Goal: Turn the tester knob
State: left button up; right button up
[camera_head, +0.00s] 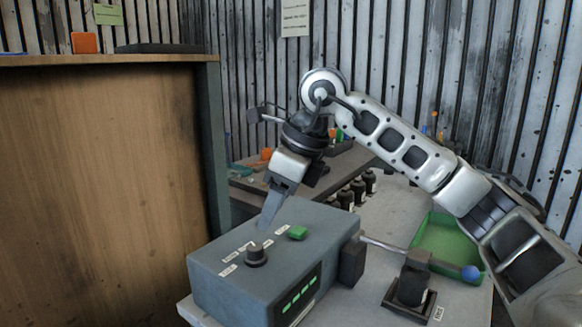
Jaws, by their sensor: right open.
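The tester is a grey-blue box (225,291) on the bench at the lower middle, with a lit green display on its front face. The dark round tester knob (256,255) stands on its top, among small white labels. A green button (298,232) sits behind it to the right. My right gripper (268,222) points down just above and behind the knob. It is open, with no object seen between its fingers; whether a finger touches the knob I cannot tell. My left gripper is not in view.
Several black bottles (358,190) stand behind. A tall wooden panel (100,170) closes off the left side.

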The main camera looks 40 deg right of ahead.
jog(key=v, duration=0.8)
jog(key=shift+s, duration=0.15)
